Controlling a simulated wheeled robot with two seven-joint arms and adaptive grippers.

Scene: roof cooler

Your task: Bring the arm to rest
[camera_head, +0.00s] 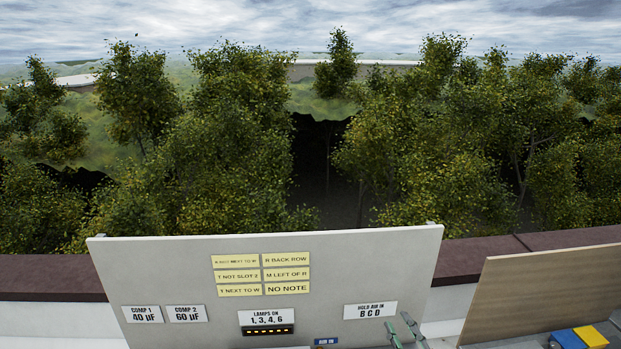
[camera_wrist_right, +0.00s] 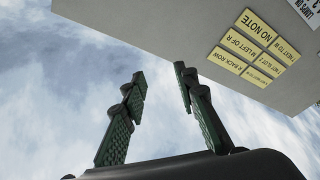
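My right gripper (camera_head: 402,325) shows at the bottom of the head view, right of centre, in front of the white panel (camera_head: 200,265). Only its green fingertips show there. In the right wrist view the two green fingers (camera_wrist_right: 160,82) stand apart with only sky between them, so the gripper is open and empty. The panel appears upside down beyond the fingers in that view. My left gripper is in neither view.
The panel carries yellow note labels (camera_head: 237,276), white plates and a lamp strip (camera_head: 267,330). A wooden board (camera_head: 530,292) stands at the right, with a blue block (camera_head: 566,339) and a yellow block (camera_head: 591,337) before it. A dark-topped parapet (camera_head: 465,255) and trees lie behind.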

